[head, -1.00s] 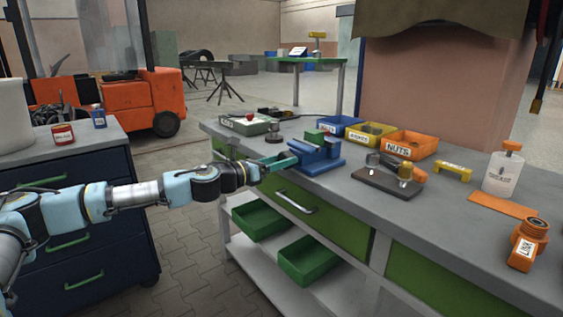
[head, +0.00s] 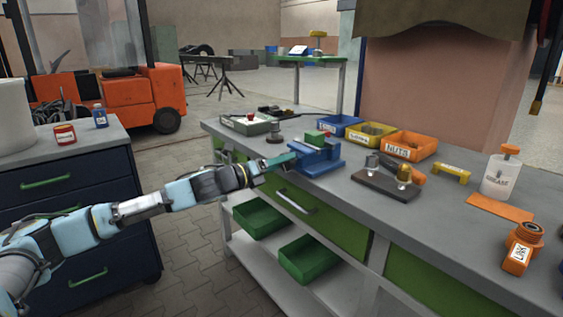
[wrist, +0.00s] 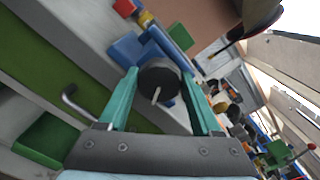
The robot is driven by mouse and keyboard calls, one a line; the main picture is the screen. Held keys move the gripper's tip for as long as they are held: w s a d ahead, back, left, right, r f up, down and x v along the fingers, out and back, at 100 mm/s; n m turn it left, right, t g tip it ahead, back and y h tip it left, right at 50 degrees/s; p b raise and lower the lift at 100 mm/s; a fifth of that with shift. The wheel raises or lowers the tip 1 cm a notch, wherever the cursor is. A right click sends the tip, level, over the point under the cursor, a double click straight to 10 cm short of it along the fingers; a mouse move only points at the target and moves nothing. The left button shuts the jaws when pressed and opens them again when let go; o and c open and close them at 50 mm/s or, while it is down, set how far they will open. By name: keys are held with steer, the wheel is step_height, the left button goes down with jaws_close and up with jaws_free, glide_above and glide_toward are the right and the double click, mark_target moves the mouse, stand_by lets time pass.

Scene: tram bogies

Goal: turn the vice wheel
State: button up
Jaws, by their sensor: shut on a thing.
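The blue vice (head: 322,162) stands at the front edge of the grey workbench, with a green block (head: 313,137) at its top. It also shows in the wrist view (wrist: 128,48). The vice wheel (wrist: 158,80) is a dark round disc with a pale line on its face. In the wrist view it sits between the green fingers of my gripper (wrist: 159,92), which are shut on its sides. In the head view my gripper (head: 278,163) reaches the vice from the left, and the wheel is hidden behind the fingers.
Blue, yellow (head: 371,134) and orange (head: 410,145) bins stand behind the vice. A brown board (head: 385,186) with metal parts lies to its right. A grey-green tray (head: 249,124) is at the bench's far left. A drawer handle (head: 297,201) juts out below the vice.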

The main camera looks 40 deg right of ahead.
stand_by(0.3)
steer(key=o, duration=1.4)
